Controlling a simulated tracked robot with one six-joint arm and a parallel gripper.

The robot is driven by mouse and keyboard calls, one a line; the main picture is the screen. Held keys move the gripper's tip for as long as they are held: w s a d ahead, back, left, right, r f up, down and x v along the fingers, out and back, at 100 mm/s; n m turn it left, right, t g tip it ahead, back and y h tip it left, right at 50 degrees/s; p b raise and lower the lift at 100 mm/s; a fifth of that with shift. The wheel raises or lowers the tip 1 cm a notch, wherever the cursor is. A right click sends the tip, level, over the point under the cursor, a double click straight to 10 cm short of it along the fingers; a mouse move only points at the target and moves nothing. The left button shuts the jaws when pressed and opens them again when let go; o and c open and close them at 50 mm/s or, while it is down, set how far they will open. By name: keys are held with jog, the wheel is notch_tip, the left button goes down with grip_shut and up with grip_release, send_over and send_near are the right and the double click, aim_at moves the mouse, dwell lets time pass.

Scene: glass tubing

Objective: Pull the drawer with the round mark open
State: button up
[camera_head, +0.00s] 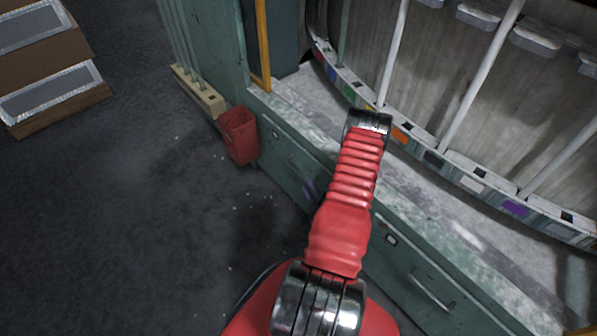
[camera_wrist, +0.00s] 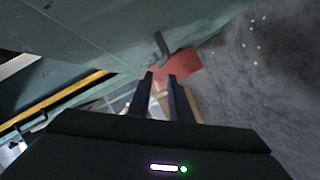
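In the head view, the green cabinet front has a left drawer (camera_head: 288,165) and a right drawer (camera_head: 415,280), and both look closed. A small mark (camera_head: 275,133) on the left drawer and a small pale label (camera_head: 390,240) on the right one are too small to read, so I cannot tell which is round. My red arm covers the front between them. In the wrist view, my gripper (camera_wrist: 160,76) is open, its two dark fingers apart with nothing gripped. A dark handle (camera_wrist: 160,44) on the green face lies just beyond the fingertips, apart from them.
A red bin (camera_head: 239,136) stands by the cabinet's left end and also shows beyond the fingers in the wrist view (camera_wrist: 183,67). A stone-like worktop (camera_head: 305,98) runs above the drawers. The dark floor in front is mostly clear. Brown boxes (camera_head: 45,55) stand far left.

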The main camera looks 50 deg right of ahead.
aim_at(300, 174)
jog(key=shift+s+a+f, duration=0.4)
jog(key=shift+s+f, duration=0.05)
jog(key=shift+s, duration=0.2)
jog(key=shift+w+d, duration=0.1)
jog(key=x, duration=1.3)
jog(key=shift+w+d+r, duration=0.1)
jog(key=shift+w+d, duration=0.1)
jog(key=shift+d, duration=0.05)
jog(key=shift+c, duration=0.2)
grip_shut()
